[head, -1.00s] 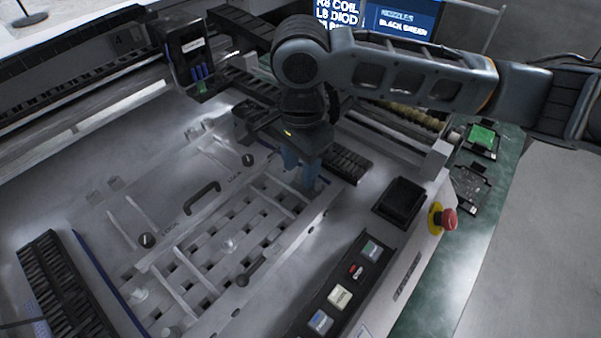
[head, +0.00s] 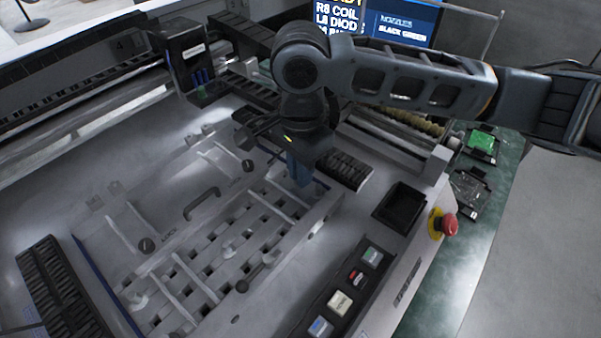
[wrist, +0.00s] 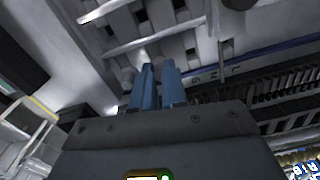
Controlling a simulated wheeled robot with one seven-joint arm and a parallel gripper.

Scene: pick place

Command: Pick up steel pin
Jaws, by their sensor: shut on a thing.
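My gripper (head: 302,182) points down over the far right part of the slotted metal plate (head: 215,262) in the head view. In the wrist view its two blue fingers (wrist: 158,72) are close together, with a narrow gap between them. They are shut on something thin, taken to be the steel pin. The pin itself is hidden by the fingers and too small to make out. The slotted plate also shows beyond the fingertips in the wrist view (wrist: 150,22).
A small black tray (head: 399,204) lies right of the plate, with a red emergency stop (head: 445,223) beside it. A button panel (head: 345,297) is at the front. Black feeder racks (head: 62,290) stand at the left, and a black machine head (head: 186,62) is at the back left.

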